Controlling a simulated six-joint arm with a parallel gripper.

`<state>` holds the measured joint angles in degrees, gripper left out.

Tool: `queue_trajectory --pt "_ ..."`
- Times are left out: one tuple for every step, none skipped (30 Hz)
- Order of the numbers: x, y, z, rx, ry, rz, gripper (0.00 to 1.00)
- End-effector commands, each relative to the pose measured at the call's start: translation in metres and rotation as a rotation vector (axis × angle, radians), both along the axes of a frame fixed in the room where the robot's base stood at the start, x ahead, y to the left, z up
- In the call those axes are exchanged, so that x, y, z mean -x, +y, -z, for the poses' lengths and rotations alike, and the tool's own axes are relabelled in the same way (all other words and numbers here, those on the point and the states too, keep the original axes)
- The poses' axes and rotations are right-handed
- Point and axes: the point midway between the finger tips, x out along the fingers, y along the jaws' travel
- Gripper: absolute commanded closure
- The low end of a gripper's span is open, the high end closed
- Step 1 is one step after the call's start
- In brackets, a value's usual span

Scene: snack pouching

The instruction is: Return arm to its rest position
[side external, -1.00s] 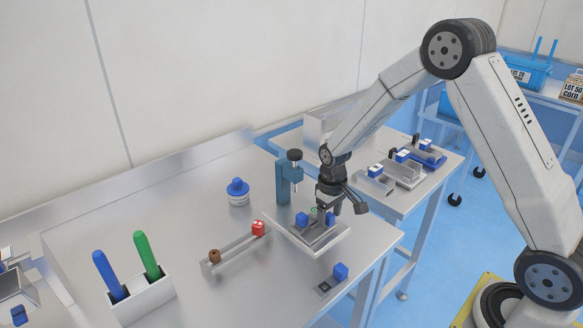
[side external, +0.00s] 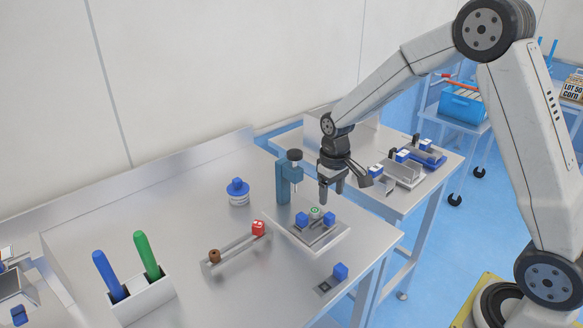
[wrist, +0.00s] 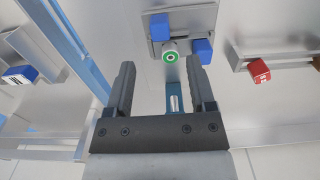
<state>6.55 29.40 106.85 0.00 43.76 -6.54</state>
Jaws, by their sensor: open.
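My gripper (side external: 331,190) is open and empty in the side external view. It hangs, fingers down, above a grey fixture plate (side external: 335,240) near the right edge of the steel table. The plate carries two blue blocks and a small round piece with a green ring (side external: 315,212) between them. In the wrist view my gripper (wrist: 160,82) shows its two fingers spread apart. The green-ringed piece (wrist: 171,56) lies beyond the fingertips, with nothing between the fingers touching it.
A blue post clamp (side external: 284,182) stands just left of my gripper. A rail with a red block (side external: 258,228), a blue-lidded jar (side external: 238,191) and a holder (side external: 142,300) with blue and green handles stand further left. A side table (side external: 400,205) with fixtures is at right.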

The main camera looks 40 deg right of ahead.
Motion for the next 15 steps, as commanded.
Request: queue_trajectory --pt "0.0 0.0 0.0 0.0 0.0 0.0 0.29" --pt "0.0 0.0 0.0 0.0 0.0 0.0 0.29" --pt "0.0 0.0 0.0 0.0 -0.001 0.0 0.29" --pt "0.001 0.001 0.0 0.0 -0.002 0.0 0.29" --pt "0.002 0.001 0.0 0.0 -0.003 0.0 0.29" --pt "0.003 0.002 -0.001 0.001 -0.005 -0.001 0.29" --pt "0.005 0.002 -0.002 0.001 -0.009 -0.001 0.29" --pt "0.006 0.003 -0.002 0.001 -0.012 -0.001 0.29" --pt "0.01 0.005 -0.004 0.002 -0.017 -0.001 0.29" --pt "0.013 0.006 -0.004 0.002 -0.021 -0.001 0.29" --pt "0.016 0.008 -0.005 0.003 -0.027 -0.001 0.29" --pt "0.021 0.01 -0.007 0.003 -0.036 -0.001 0.29" --pt "0.025 0.012 -0.008 0.004 -0.042 -0.001 0.29" --pt "0.03 0.014 -0.009 0.005 -0.05 -0.001 0.29" --pt "0.037 0.017 -0.011 0.005 -0.061 -0.002 0.29"
